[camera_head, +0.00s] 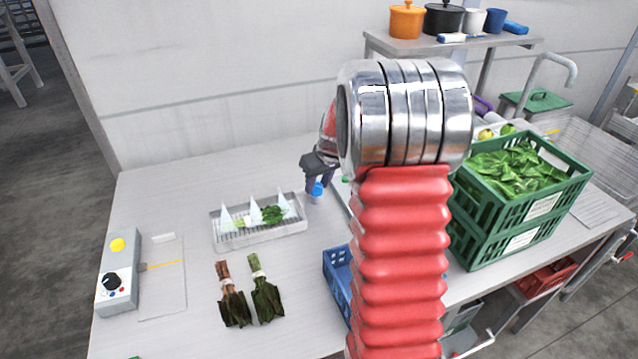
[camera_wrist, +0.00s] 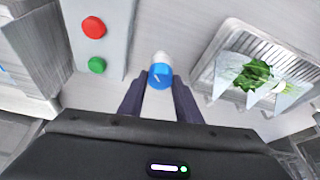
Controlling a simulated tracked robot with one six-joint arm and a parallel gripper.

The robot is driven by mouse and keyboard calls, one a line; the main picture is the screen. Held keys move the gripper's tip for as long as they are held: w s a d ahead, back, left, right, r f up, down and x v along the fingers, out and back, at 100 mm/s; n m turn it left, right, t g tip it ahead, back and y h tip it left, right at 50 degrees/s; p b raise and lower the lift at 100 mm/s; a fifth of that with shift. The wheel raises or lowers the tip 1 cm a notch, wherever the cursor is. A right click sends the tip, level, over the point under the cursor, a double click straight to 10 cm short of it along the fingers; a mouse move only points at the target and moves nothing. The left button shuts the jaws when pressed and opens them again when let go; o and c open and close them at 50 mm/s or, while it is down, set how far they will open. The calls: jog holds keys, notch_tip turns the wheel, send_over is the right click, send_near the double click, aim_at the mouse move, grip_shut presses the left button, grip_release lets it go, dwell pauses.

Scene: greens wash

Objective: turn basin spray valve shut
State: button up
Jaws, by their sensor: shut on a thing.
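A small blue knob with a white line on its face and a white part beyond it, apparently the basin spray valve (camera_wrist: 160,76), shows between my fingertips in the wrist view. In the head view the blue knob (camera_head: 317,190) is just below my gripper (camera_head: 318,178), right of the wire tray. My gripper (camera_wrist: 158,85) is shut on the knob from both sides. My own arm hides the area right of the knob in the head view.
A wire tray (camera_head: 262,236) with white dividers and greens is left of the knob. A grey panel with a red button (camera_wrist: 94,27) and a green button (camera_wrist: 97,65) is close by. Green crates (camera_head: 470,245), a blue crate (camera_head: 336,275), two leafy bundles (camera_head: 266,300) and a control box (camera_head: 118,280) also stand here.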

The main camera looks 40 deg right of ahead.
jog(key=shift+m, duration=0.3)
jog(key=shift+w+a+m+h, duration=0.15)
jog(key=shift+m+h, duration=0.65)
jog(key=shift+m, duration=0.9)
jog(key=shift+a+m+g+h, duration=0.1)
jog(key=shift+m+g+h, duration=0.3)
jog(key=shift+m, duration=0.85)
jog(key=shift+m+g+h, duration=0.4)
jog(key=shift+m, duration=0.85)
jog(key=m, duration=0.2)
jog(key=m+g, duration=0.1)
jog(key=m, duration=0.1)
jog(key=shift+w+a+g+h, duration=0.1)
jog(key=shift+w+g+h, duration=0.1)
jog(key=shift+g+h, duration=0.15)
jog(key=m, duration=0.2)
jog(key=m+g, duration=0.1)
jog(key=m, duration=0.1)
jog(key=shift+w+m+g, duration=0.1)
jog(key=shift+m+g, duration=0.15)
jog(key=shift+m, duration=0.05)
jog(key=o, duration=1.1)
jog(key=shift+c, duration=0.2)
